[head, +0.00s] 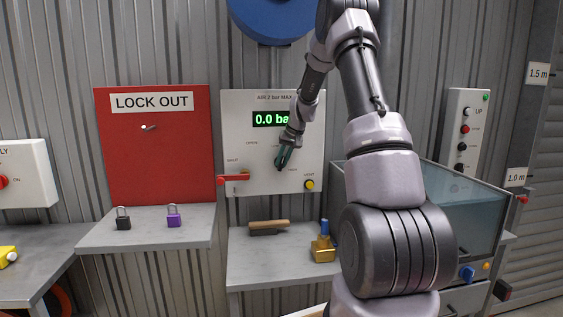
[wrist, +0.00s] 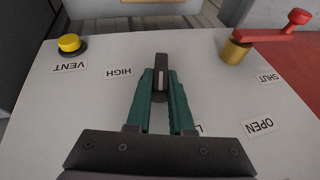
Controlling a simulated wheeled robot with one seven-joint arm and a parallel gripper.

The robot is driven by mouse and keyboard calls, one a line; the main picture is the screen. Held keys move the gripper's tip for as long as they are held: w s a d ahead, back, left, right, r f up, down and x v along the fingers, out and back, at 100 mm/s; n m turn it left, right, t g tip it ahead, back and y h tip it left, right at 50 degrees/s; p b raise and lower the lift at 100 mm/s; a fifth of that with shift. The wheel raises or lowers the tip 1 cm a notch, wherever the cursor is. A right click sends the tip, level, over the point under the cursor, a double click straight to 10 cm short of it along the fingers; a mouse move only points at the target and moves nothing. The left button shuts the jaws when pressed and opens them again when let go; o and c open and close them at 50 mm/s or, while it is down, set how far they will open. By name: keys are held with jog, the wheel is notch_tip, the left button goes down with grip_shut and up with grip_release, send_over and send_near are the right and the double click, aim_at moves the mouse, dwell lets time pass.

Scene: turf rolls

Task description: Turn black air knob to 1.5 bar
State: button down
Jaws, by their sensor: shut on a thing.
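The black air knob (wrist: 161,66) sits on the white air panel (head: 235,125), with a pale mark line on it in the wrist view. My gripper (wrist: 161,82) is shut on the knob, its green fingers on either side of it. In the head view my gripper (head: 281,162) reaches the lower middle of the panel and hides most of the knob. The HIGH label (wrist: 118,72) shows beside the knob; another label is mostly hidden behind my fingers.
A red lever valve (head: 236,178) on the panel has OPEN and SHUT labels; its handle (wrist: 275,32) points toward the SHUT side. A yellow VENT button (wrist: 69,43) is on the other side.

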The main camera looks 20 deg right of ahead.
jog(key=y, duration=0.1)
jog(key=t+y, duration=0.1)
jog(key=y, duration=0.1)
jog(key=shift+d+f+m, duration=0.15)
jog(key=shift+d+m, duration=0.25)
jog(key=y, duration=0.2)
jog(key=t+y, duration=0.1)
jog(key=shift+s+d+f+m+y, duration=0.1)
jog(key=shift+f+m+y, duration=0.05)
jog(key=shift+m+y, duration=0.25)
jog(key=y, duration=0.1)
jog(key=m+t+y, duration=0.1)
jog(key=y, duration=0.1)
jog(key=t+y, duration=0.1)
jog(key=shift+f, duration=0.25)
jog(key=shift+y, duration=0.3)
jog(key=c, duration=0.8)
grip_release()
jog(key=v, duration=1)
jog(key=shift+s+d, duration=0.25)
jog(key=shift+d, duration=0.05)
